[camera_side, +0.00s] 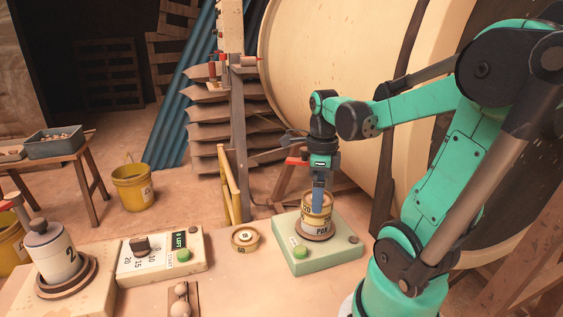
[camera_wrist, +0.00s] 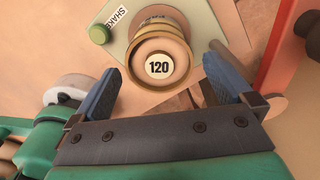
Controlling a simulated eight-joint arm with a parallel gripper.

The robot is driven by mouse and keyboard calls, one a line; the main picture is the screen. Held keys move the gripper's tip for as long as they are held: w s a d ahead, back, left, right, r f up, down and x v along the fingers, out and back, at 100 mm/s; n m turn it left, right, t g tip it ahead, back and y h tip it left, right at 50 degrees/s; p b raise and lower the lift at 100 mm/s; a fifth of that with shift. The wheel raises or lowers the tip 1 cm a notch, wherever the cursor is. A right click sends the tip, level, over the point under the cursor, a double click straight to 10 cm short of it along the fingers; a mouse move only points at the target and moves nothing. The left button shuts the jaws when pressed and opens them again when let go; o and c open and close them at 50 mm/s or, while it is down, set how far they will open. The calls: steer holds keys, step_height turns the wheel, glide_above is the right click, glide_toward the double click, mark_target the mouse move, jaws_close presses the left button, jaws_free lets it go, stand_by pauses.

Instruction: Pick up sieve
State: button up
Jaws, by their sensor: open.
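A round brass-coloured sieve (camera_side: 317,203) sits upright in a stack on the pale green shaker base (camera_side: 337,255). A part marked PAN (camera_side: 320,227) shows below it. In the wrist view the top of the stack (camera_wrist: 160,50) carries a white disc reading 120. My gripper (camera_side: 318,190) points down at the stack, and its blue fingers overlap the upper rim in the side view. In the wrist view the open fingers (camera_wrist: 163,66) stand left and right of the near side of the round top. Contact cannot be told.
A small round labelled sieve-like piece (camera_side: 245,239) lies left of the shaker. A dial box (camera_side: 160,257) and a lidded pot marked 2 (camera_side: 55,255) stand further left. The shaker has a green button (camera_side: 299,252). A large cream drum (camera_side: 340,70) rises behind.

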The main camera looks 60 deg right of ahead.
steer(key=shift+f, duration=0.55)
steer(key=c, duration=1.2)
steer(key=shift+r, duration=0.15)
